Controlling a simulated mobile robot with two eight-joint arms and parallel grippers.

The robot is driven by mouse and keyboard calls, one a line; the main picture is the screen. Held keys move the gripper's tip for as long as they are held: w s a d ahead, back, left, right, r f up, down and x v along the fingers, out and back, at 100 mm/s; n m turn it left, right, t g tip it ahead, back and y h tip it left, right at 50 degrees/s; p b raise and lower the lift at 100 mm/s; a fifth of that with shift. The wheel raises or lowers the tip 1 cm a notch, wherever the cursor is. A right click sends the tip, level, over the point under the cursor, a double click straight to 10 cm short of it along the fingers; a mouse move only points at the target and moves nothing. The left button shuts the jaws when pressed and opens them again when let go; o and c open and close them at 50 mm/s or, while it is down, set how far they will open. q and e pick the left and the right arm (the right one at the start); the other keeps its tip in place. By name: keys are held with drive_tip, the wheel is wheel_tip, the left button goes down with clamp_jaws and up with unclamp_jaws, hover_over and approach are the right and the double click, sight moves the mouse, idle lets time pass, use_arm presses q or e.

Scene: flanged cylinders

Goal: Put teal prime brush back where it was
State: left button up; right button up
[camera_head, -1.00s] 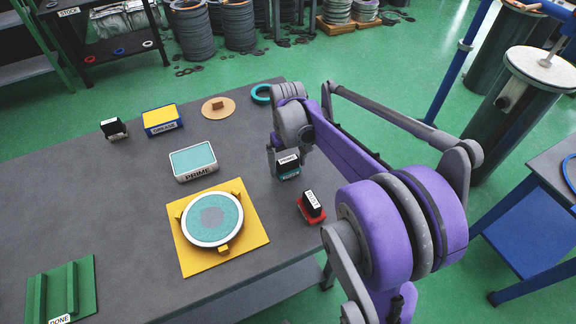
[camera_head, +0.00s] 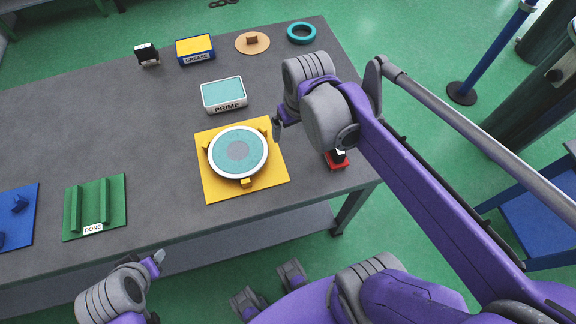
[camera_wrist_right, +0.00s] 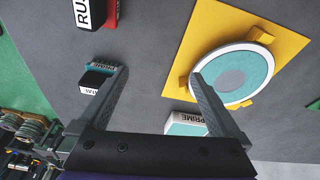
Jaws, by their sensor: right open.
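The teal prime brush (camera_wrist_right: 97,78), with a black handle, a PRIME label and a teal base, stands on the grey table in the right wrist view. One finger of my right gripper (camera_wrist_right: 155,76) partly covers it. In the head view my right gripper (camera_head: 278,127) is mostly behind my arm, and the brush is hidden. The PRIME pad (camera_head: 224,94) lies behind the yellow fixture (camera_head: 215,185) holding a white-rimmed teal disc (camera_head: 238,152). My left gripper (camera_head: 155,262) is off the table's front edge.
The red brush (camera_head: 336,164) stands near the table's right edge, partly covered by my arm. The GREASE pad (camera_head: 195,50), a black brush (camera_head: 147,54), a tan disc (camera_head: 252,42) and a teal ring (camera_head: 301,33) stand behind. The green DONE rack (camera_head: 95,205) is at left.

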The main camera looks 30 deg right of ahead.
drive_tip(key=s+a+f+t, duration=0.1)
drive_tip(key=s+a+f, duration=0.1)
drive_tip(key=s+a+f+n, duration=0.1)
drive_tip(key=s+a+f, duration=0.1)
drive_tip(key=s+a, duration=0.1)
drive_tip(key=s+a+f+t, duration=0.1)
drive_tip(key=s+a+f, duration=0.1)
drive_tip(key=f, duration=0.1)
drive_tip(key=shift+s+a+n+t+y, duration=0.15)
drive_tip(key=shift+s+n+t+y, duration=0.1)
drive_tip(key=shift+n+t+y, duration=0.05)
drive_tip(key=shift+r, duration=0.1)
drive_tip(key=r+p, duration=0.2)
drive_tip(key=shift+w+r, duration=0.3)
drive_tip(key=shift+w+f, duration=0.1)
drive_tip(key=shift+w, duration=0.1)
use_arm(q)
drive_tip(key=shift+w+d+r, duration=0.1)
drive_tip(key=shift+w+r, duration=0.1)
drive_tip(key=shift+r, duration=0.45)
drive_tip(key=shift+w+r, duration=0.2)
drive_tip(key=shift+r, duration=0.4)
use_arm(e)
drive_tip(key=shift+s, duration=0.1)
